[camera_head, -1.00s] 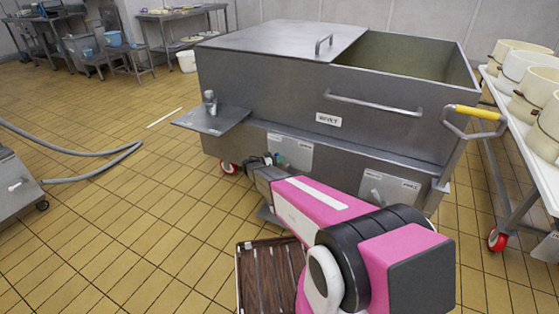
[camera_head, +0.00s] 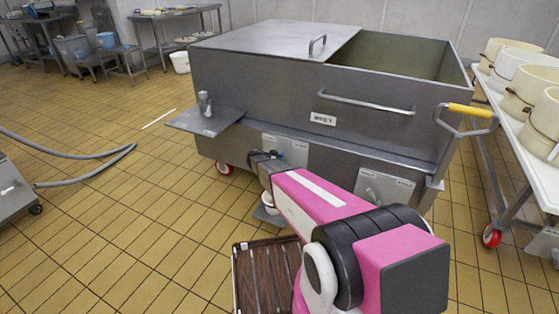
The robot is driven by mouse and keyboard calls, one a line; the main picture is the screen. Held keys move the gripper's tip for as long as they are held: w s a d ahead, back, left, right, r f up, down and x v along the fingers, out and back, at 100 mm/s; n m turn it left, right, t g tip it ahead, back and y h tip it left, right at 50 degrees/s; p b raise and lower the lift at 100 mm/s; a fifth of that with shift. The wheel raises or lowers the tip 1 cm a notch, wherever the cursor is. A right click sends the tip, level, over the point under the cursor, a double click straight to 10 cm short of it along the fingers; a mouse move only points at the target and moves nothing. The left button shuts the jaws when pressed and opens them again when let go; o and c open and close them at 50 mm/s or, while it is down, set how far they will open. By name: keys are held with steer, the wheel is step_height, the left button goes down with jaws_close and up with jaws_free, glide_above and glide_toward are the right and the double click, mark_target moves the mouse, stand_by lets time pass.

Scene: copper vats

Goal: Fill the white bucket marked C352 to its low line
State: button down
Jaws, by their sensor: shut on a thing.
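A large grey steel vat (camera_head: 250,88) stands ahead, with a small label on its front that seems to read "WHEY". Low on its front are two pale valve plates, a left one (camera_head: 293,150) and a right one (camera_head: 387,184). My gripper (camera_head: 270,157) is at the left plate, shut on what looks like that valve's handle, mostly hidden by the gripper. Below my arm, part of a white bucket (camera_head: 269,205) shows on a low grey stand (camera_head: 265,217). My arm covers most of it; its marking, line and contents cannot be seen.
A table (camera_head: 520,165) with cream tubs stands at right. A grey hose (camera_head: 100,155) lies at left, with open tiled floor between. Another white bucket (camera_head: 180,62) stands far back.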

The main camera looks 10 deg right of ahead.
steer(key=shift+s+d, duration=0.1)
stand_by(0.3)
steer(key=c, duration=1)
jaws_free()
steer(key=v, duration=1)
steer(key=shift+s+a+r, duration=0.2)
steer(key=shift+a+r, duration=0.05)
steer(key=shift+r, duration=0.05)
